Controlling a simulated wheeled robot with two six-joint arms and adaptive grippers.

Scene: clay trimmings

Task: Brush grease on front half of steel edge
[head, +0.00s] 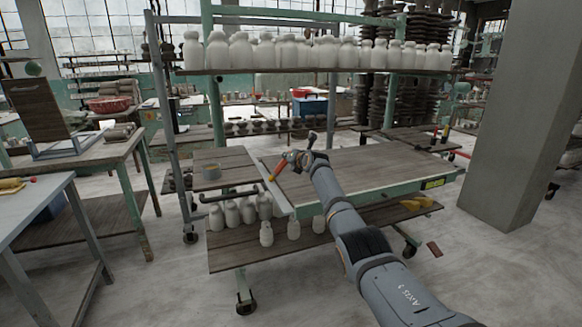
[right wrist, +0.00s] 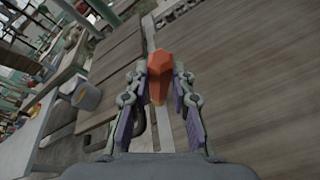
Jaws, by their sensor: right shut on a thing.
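My right gripper (head: 289,161) is shut on a brush with an orange-red handle (head: 277,170). In the right wrist view the handle (right wrist: 160,76) sits between the fingers (right wrist: 159,88). The brush is over or beside the pale steel edge (head: 284,203) along the left side of the wooden cart top; I cannot tell whether it touches. The edge also shows as a pale strip in the right wrist view (right wrist: 165,130). No grease can be made out on it. My left gripper is out of view.
The cart top (head: 370,165) right of the edge is bare. White bottles (head: 266,233) stand on the shelf below, with a dark hooked bar (head: 228,196) above them. A rack of white bottles (head: 300,50) stands behind. A concrete pillar (head: 515,120) is at right.

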